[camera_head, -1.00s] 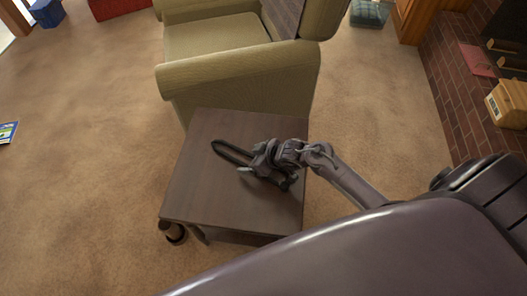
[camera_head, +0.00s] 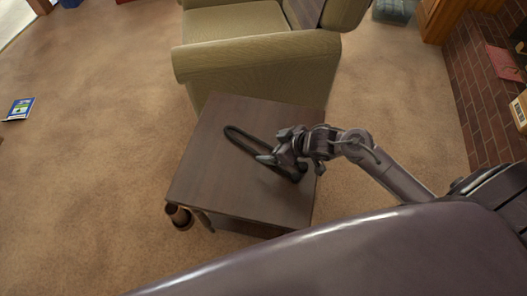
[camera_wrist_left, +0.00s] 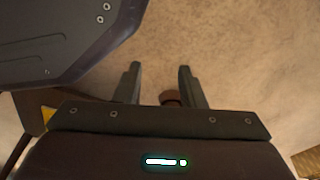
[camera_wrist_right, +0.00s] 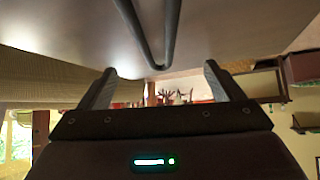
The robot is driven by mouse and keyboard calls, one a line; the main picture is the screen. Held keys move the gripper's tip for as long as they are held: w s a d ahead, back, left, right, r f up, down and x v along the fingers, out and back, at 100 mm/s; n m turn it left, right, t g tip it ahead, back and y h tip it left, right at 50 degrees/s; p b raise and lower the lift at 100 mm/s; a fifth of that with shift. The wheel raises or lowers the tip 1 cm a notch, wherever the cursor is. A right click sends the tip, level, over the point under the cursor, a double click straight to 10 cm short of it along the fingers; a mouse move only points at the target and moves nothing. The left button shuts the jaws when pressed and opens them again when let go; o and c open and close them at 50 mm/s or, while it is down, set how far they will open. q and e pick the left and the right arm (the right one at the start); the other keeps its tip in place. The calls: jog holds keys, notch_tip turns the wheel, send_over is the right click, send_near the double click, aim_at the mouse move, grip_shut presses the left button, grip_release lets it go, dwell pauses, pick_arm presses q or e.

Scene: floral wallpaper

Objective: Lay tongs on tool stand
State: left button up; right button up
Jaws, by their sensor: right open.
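The tongs (camera_head: 252,136) are a long dark loop lying on the brown side table (camera_head: 205,175), its rounded end toward the back left. Their other end is partly hidden by my right gripper (camera_head: 274,147). In the right wrist view the tongs (camera_wrist_right: 172,30) form a V whose bend lies just beyond and between the open fingers (camera_wrist_right: 160,70). The fingers are apart and empty. My left gripper (camera_wrist_left: 160,72) is open and empty above the carpet, seen only in the left wrist view. I cannot make out a tool stand for certain.
A green armchair (camera_head: 255,60) stands right behind the table. A brown round object (camera_head: 180,216) shows at the table's front left corner. A brick hearth (camera_head: 480,90) is at the right.

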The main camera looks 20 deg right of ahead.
aim_at(260, 147)
jog(key=shift+w+a+f, duration=0.15)
jog(key=shift+w+f, duration=0.1)
jog(key=shift+f, duration=0.05)
jog(key=shift+w+a+f, duration=0.15)
jog(key=shift+w+f, duration=0.05)
jog(key=shift+f, duration=0.05)
jog(key=x, duration=0.2)
jog(key=b+x, duration=0.1)
jog(key=x, duration=0.2)
jog(key=shift+w+d+f+b, duration=0.15)
jog(key=shift+d+f+b, duration=0.1)
jog(key=shift+f+b, duration=0.15)
jog(key=shift+w+a+f, duration=0.2)
jog(key=shift+w+f, duration=0.1)
jog(key=shift+f, duration=0.05)
jog(key=c, duration=1.3)
pick_arm(q)
jog(key=w+r, duration=0.1)
jog(key=w, duration=0.1)
jog(key=w+d+r, duration=0.1)
jog(key=w+r, duration=0.1)
jog(key=shift+w+d, duration=0.1)
pick_arm(e)
jog(key=shift+r, duration=0.15)
jog(key=shift+c, duration=0.8)
